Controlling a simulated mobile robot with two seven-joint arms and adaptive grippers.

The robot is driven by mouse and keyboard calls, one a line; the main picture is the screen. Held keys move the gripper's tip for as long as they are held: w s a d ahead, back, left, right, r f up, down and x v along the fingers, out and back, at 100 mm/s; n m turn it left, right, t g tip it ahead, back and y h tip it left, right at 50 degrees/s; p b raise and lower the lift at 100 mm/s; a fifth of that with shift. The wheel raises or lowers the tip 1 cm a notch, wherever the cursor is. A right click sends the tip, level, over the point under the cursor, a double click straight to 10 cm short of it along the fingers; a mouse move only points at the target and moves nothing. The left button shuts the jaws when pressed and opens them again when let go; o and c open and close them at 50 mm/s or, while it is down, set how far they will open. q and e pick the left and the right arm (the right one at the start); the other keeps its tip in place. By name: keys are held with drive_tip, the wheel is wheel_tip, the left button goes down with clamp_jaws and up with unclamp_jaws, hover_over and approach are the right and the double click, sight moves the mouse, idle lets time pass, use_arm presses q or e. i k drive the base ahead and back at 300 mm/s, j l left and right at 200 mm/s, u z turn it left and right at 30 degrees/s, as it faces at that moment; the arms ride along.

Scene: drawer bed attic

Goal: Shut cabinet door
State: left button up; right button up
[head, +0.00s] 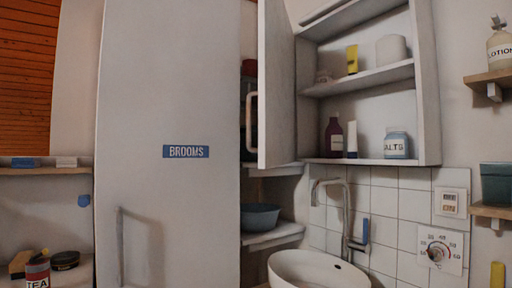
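A white wall cabinet (427,85) hangs above the sink at the upper middle right. Its door (276,60) is hinged on the cabinet's left side and stands wide open, swung out toward me. A pale bar handle (250,122) is on the door's free left edge. The open shelves hold a dark bottle (334,138), a white and yellow bottle (352,140), a labelled jar (396,146), a yellow box (352,59) and a white roll-like item (391,50). Neither of my grippers is in view.
A tall white door panel labelled BROOMS (170,75) fills the left middle, beside the open door. Below are a white basin (315,270), a tap (346,220) and a shelf with a blue bowl (260,217). A wall dial (440,250) and small shelves (488,82) are at right.

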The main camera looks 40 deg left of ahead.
sight(275, 94)
drive_tip(key=u, duration=0.45)
drive_tip(key=j+u, duration=0.15)
drive_tip(key=j, duration=1.35)
drive_tip(key=i, duration=0.05)
